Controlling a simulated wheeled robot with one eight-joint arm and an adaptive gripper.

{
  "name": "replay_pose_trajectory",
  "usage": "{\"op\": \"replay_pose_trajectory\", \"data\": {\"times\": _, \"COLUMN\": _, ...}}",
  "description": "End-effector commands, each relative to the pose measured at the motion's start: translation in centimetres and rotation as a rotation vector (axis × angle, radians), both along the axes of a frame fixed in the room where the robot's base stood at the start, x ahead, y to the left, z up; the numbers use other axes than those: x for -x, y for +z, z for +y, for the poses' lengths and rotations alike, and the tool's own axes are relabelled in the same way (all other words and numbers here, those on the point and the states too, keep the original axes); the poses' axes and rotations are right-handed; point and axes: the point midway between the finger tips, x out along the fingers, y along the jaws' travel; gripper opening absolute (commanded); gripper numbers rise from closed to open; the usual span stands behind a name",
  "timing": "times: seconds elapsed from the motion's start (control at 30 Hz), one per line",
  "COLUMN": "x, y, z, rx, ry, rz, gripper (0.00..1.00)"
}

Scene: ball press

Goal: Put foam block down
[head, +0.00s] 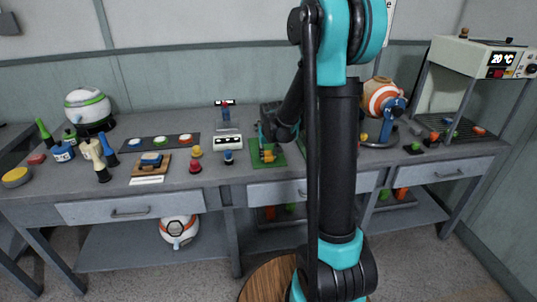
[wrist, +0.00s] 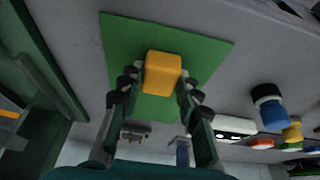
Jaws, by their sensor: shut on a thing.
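The foam block is a yellow-orange block (wrist: 162,72) held between the fingertips of my gripper (wrist: 157,85) in the wrist view. Both fingers press on its sides. In the wrist view the block shows over a green mat (wrist: 205,42); I cannot tell whether it touches the mat. In the head view the block (head: 267,155) shows small at my gripper (head: 266,150), over the green mat (head: 257,161) on the grey workbench. My arm hides part of the mat's surroundings there.
Red and yellow knobs (head: 195,167) and a small blue-and-black item (head: 228,157) stand left of the mat. A white panel (head: 228,142) lies behind them. A striped round vessel (head: 381,97) and a heater rack (head: 470,58) are at the right.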

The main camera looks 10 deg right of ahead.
Motion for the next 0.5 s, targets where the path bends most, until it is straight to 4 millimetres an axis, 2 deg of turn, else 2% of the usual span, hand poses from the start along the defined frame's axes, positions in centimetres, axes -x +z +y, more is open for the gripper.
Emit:
{"op": "replay_pose_trajectory", "data": {"times": 0.07, "x": 0.00, "y": -0.23, "z": 0.00, "rx": 0.000, "ry": 0.000, "rz": 0.000, "gripper": 0.02}}
{"op": "replay_pose_trajectory", "data": {"times": 0.1, "x": 0.01, "y": -0.18, "z": 0.00, "rx": 0.000, "ry": 0.000, "rz": 0.000, "gripper": 0.38}}
{"op": "replay_pose_trajectory", "data": {"times": 0.2, "x": 0.01, "y": -0.17, "z": 0.00, "rx": 0.000, "ry": 0.000, "rz": 0.000, "gripper": 0.50}}
{"op": "replay_pose_trajectory", "data": {"times": 0.23, "x": 0.01, "y": -0.17, "z": 0.00, "rx": 0.000, "ry": 0.000, "rz": 0.000, "gripper": 0.54}}
{"op": "replay_pose_trajectory", "data": {"times": 0.5, "x": 0.00, "y": -0.13, "z": 0.00, "rx": 0.000, "ry": 0.000, "rz": 0.000, "gripper": 0.54}}
